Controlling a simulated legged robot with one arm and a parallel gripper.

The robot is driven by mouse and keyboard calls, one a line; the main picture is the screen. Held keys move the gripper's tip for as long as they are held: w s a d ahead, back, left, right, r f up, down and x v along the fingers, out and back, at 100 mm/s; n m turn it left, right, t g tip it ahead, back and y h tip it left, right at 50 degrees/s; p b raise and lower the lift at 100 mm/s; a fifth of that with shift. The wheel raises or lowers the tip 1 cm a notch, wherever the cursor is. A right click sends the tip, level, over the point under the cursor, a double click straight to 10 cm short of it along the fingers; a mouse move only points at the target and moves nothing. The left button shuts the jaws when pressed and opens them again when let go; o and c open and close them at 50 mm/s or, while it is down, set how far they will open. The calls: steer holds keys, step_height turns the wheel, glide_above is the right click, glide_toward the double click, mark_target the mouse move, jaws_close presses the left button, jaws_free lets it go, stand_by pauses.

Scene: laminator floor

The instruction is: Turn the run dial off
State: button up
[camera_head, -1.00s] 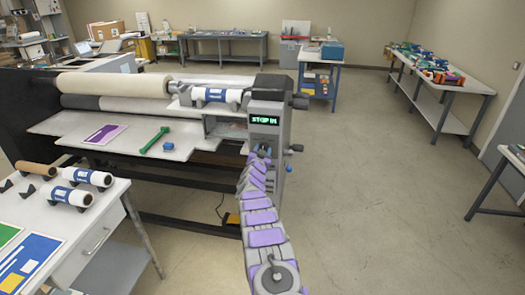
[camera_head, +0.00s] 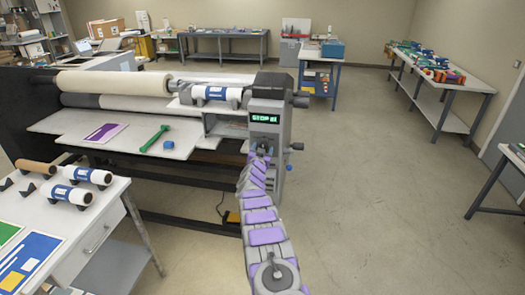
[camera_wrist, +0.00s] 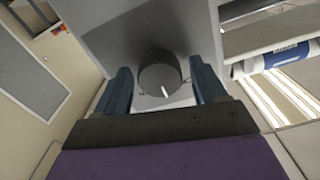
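The run dial (camera_wrist: 160,75) is a dark round knob on a grey panel in the wrist view. A white mark on its face points toward the bottom of the picture. My gripper (camera_wrist: 163,80) has one blue-grey finger on each side of the dial, with a narrow gap visible on both sides. In the head view my gripper (camera_head: 262,151) is at the front of the laminator's grey control housing (camera_head: 270,107), below a lit green display (camera_head: 264,118). The display seems to start with "STOP"; its last characters are unclear. The dial is hard to make out in the head view.
The laminator bed (camera_head: 100,138) holds a green tool (camera_head: 154,138). A white table (camera_head: 65,215) with rolls stands at the left front. Open floor (camera_head: 380,190) lies to the right.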

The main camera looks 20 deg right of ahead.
steer(key=shift+o, duration=0.2)
steer(key=shift+s+r, duration=0.1)
steer(key=v, duration=1.7)
steer(key=shift+a, duration=0.2)
stand_by(0.5)
